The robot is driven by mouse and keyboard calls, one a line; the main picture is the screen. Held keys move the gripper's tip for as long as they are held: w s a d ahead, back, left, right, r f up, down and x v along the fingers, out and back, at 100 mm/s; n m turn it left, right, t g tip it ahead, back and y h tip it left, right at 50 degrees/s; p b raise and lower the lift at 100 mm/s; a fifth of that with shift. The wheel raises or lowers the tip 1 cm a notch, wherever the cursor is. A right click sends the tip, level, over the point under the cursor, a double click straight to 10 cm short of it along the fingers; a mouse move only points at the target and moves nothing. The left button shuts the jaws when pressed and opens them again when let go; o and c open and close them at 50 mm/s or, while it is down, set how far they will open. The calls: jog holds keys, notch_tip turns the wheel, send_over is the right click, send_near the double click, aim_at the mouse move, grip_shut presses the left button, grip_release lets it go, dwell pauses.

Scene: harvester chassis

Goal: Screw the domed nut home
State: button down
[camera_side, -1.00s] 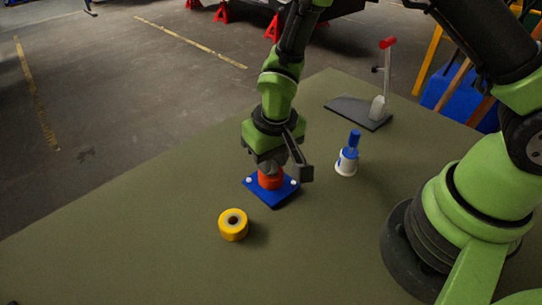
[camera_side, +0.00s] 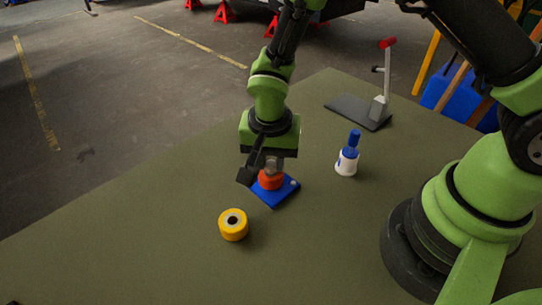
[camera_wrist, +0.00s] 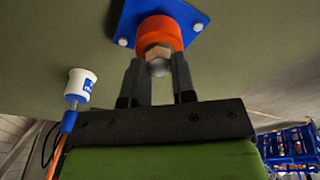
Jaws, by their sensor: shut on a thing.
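The domed nut (camera_wrist: 158,56), a metal hex with a rounded top, sits on an orange-red round boss (camera_wrist: 158,30). The boss (camera_side: 270,181) stands on a blue plate (camera_side: 283,194) with pale bolt heads at its corners, lying on the table. My gripper (camera_wrist: 159,72) is shut on the domed nut, one finger on each side. In the side view my gripper (camera_side: 272,165) is right above the boss, pointing down, and the nut is mostly hidden there. I cannot tell how far down the thread the nut sits.
A yellow ring (camera_side: 233,225) lies in front of the plate. A white pot with a blue-handled tool (camera_side: 347,160) stands to the right. A dark base with a red-topped lever (camera_side: 382,95) is at the back. The left of the table is clear.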

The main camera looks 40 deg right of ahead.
jog(key=m, duration=0.5)
jog(key=shift+m+g, duration=0.3)
jog(key=m, duration=0.5)
jog(key=shift+g, duration=0.3)
jog(key=m, duration=0.5)
